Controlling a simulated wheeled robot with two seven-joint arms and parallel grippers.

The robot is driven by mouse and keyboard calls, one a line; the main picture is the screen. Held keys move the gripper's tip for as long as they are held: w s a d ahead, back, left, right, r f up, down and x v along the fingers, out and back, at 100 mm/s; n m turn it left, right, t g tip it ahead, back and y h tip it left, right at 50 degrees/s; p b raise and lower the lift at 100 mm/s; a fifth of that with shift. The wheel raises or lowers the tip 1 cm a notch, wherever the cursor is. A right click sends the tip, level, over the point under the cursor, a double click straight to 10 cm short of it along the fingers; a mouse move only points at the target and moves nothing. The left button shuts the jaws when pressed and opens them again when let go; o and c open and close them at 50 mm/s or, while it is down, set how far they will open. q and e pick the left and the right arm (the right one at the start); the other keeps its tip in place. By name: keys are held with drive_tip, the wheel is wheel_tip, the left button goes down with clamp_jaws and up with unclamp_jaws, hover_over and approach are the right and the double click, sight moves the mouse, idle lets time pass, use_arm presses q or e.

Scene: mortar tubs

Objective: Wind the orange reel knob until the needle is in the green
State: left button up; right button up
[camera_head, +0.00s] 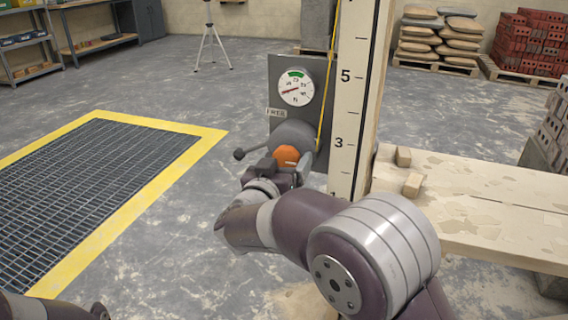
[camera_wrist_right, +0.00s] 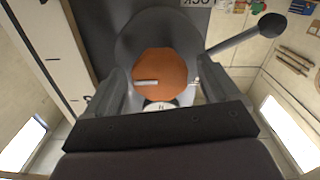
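The orange reel knob (camera_head: 286,156) sits at the centre of a grey reel drum (camera_head: 293,134) on a dark upright panel. My right gripper (camera_head: 285,168) is at the knob, one finger on each side. In the right wrist view the knob (camera_wrist_right: 160,68) lies between the open fingers (camera_wrist_right: 162,88), which look wider apart than it; contact is hard to tell. The round dial (camera_head: 295,88) above has a green band at its top. Its red needle points left and slightly down, outside the green. My left gripper is out of view; only part of its arm shows.
A crank arm with a dark ball (camera_head: 239,154) sticks out left of the drum; the ball also shows in the wrist view (camera_wrist_right: 273,26). A marked post (camera_head: 352,100) and a plank bench (camera_head: 480,195) stand to the right.

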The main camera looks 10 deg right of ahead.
drive_tip(key=c, duration=1)
drive_tip(key=shift+m, duration=0.4)
